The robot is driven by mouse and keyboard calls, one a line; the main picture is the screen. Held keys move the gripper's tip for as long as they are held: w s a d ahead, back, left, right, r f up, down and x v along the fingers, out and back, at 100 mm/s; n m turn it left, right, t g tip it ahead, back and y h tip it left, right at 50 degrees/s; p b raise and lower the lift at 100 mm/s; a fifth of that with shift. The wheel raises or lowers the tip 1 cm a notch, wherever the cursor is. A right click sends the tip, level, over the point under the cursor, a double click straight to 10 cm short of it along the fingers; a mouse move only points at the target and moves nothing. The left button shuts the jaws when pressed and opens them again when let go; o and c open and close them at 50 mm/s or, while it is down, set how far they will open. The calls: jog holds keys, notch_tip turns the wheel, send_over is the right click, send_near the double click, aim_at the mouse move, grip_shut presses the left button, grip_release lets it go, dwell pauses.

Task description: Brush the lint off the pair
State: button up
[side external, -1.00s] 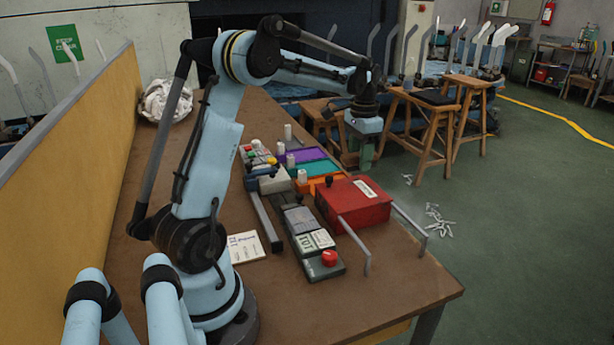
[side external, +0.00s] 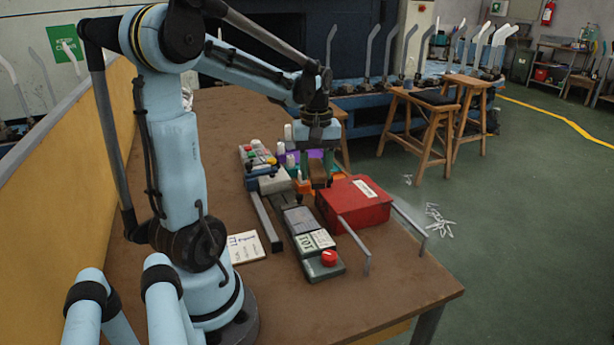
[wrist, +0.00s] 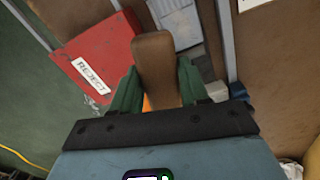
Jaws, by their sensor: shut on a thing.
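My gripper (side external: 317,158) is shut on a brown wooden block-like thing, seemingly the brush (wrist: 155,62), held between its green fingers. In the side view the brush (side external: 319,175) hangs in the air behind the red box, over the coloured trays' area. Its bristles are not visible. A flat grey-blue thing (side external: 299,219), perhaps the pair, lies on the dark strip left of the red box; it shows at the top of the wrist view (wrist: 177,20). I cannot make out lint on it.
The red box (side external: 356,201) is labelled REJECT, with metal rails (side external: 354,245) at its front right. A red button (side external: 329,257) sits at the strip's near end. A white card (side external: 244,247) lies to the left. The table front (side external: 340,310) is clear.

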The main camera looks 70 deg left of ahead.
aim_at(310, 216)
jog(key=shift+s+d+f+n, duration=0.15)
jog(key=shift+s+f+n, duration=0.25)
jog(key=shift+f, duration=0.85)
jog(key=shift+s+d+f+n, duration=0.1)
jog(key=shift+s+f+n, duration=0.3)
jog(key=shift+f, duration=0.8)
jog(key=shift+s+d+f+n, duration=0.2)
jog(key=shift+f+n, duration=0.3)
jog(key=shift+f, duration=0.75)
jog(key=shift+s+f, duration=0.3)
jog(key=shift+s, duration=0.4)
jog(key=shift+s+f, duration=0.3)
jog(key=shift+s, duration=0.35)
jog(key=shift+c, duration=0.4)
jog(key=shift+s, duration=0.75)
jog(key=shift+w+a, duration=0.1)
jog(key=shift+w, duration=1.9)
jog(key=shift+w+d, duration=0.1)
jog(key=shift+d, duration=0.55)
jog(key=shift+s+a, duration=0.1)
jog(key=shift+s, duration=1.95)
jog(key=shift+w, duration=1.9)
jog(key=shift+w+r, duration=0.15)
jog(key=shift+r, duration=3.95)
